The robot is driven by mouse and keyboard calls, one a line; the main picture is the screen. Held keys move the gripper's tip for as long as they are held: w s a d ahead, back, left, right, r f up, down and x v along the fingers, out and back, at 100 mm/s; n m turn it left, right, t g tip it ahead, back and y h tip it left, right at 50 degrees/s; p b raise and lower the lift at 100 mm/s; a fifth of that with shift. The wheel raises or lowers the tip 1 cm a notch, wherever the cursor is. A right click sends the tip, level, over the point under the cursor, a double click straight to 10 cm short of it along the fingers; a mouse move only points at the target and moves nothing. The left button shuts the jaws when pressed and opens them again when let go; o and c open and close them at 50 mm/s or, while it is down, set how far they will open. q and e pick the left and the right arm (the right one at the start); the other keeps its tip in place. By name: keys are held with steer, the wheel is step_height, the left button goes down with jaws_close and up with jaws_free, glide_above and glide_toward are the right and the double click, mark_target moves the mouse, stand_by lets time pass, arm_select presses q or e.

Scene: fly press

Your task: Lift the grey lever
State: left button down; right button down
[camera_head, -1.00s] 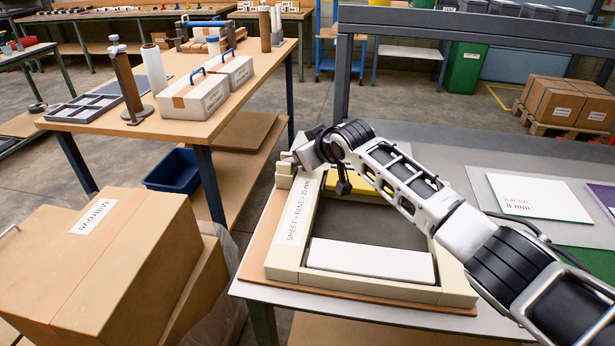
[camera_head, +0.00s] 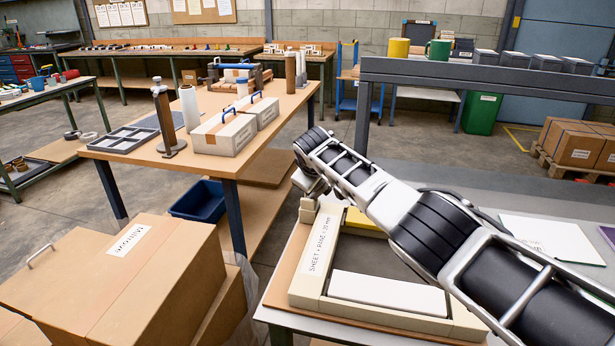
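No grey lever can be made out for certain. A pale frame (camera_head: 308,292) lettered "SHEET + PANE = 20 mm" lies on a brown board on the near bench. It has a white block (camera_head: 390,292) along its near side and a yellow strip (camera_head: 362,222) at its far side. My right arm comes in from the right across the frame. My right gripper (camera_head: 312,188) is at the frame's far left corner; its fingers are too small and hidden to read, and I cannot tell whether it touches anything.
A large cardboard box (camera_head: 120,280) stands at lower left, a thin grey handle (camera_head: 41,256) at its left edge. A wooden table (camera_head: 190,170) with white cases (camera_head: 222,134) stands behind. A dark raised shelf (camera_head: 480,75) crosses the right. A white sheet (camera_head: 550,238) lies at right.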

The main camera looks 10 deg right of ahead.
steer(key=shift+f, duration=0.1)
steer(key=c, duration=0.9)
jaws_free()
steer(key=shift+s+a+r+p, duration=0.15)
steer(key=shift+s+r+p, duration=0.15)
steer(key=shift+r+p, duration=0.2)
steer(key=v, duration=1.4)
steer(key=shift+s+r, duration=0.3)
steer(key=shift+s, duration=0.05)
